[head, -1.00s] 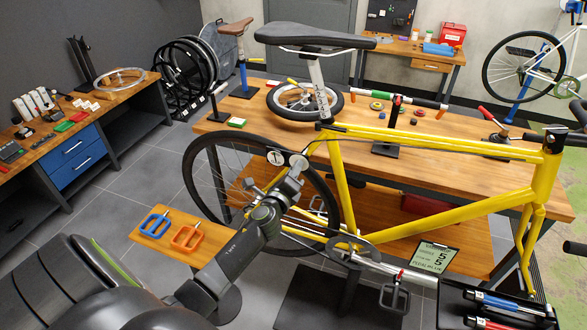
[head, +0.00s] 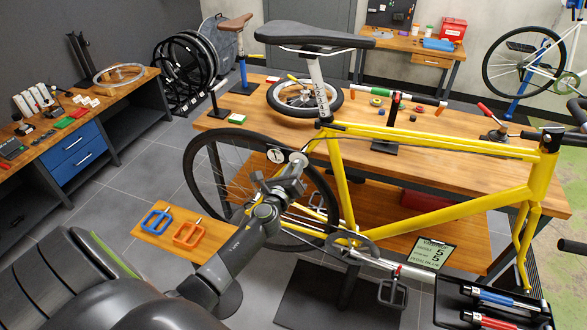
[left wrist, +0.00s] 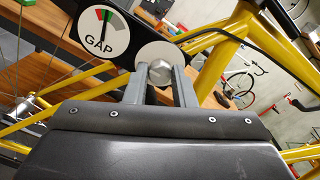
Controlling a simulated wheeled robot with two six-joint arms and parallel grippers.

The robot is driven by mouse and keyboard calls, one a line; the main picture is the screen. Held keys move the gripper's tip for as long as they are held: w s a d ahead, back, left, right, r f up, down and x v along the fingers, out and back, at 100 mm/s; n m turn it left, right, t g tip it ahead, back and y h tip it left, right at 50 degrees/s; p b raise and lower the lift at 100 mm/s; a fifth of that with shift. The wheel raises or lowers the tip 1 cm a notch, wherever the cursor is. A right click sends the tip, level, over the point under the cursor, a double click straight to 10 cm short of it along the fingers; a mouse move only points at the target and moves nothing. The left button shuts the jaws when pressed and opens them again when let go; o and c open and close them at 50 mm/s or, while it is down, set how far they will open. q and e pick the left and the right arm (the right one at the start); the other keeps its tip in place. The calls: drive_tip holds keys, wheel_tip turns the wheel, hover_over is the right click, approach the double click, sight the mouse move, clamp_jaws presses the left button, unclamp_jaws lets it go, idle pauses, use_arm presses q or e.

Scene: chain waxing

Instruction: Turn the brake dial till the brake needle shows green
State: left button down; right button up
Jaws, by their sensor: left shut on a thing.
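The brake dial is a pale disc (left wrist: 160,55) with a round silver knob. It sits on a dark plate at the yellow bike's rear, and also shows in the head view (head: 298,159). My left gripper (left wrist: 158,80) is shut on the knob, one finger on each side. Left of the dial is the round white gauge marked GAP (left wrist: 102,35), small in the head view (head: 276,156). Its scale has red and green sections at the top. The brake needle seems to stand near the green, but it is too small to place exactly. My right gripper is out of view.
The yellow bike frame (head: 435,205) and rear wheel (head: 190,170) are close around my left arm. A black tray with tools (head: 450,314) stands at lower right.

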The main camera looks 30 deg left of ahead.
use_arm(q)
drive_tip(key=shift+f, duration=0.1)
drive_tip(key=c, duration=1.2)
unclamp_jaws()
drive_tip(key=b+v, duration=0.1)
drive_tip(key=v, duration=1.6)
drive_tip(key=shift+s+d, duration=0.15)
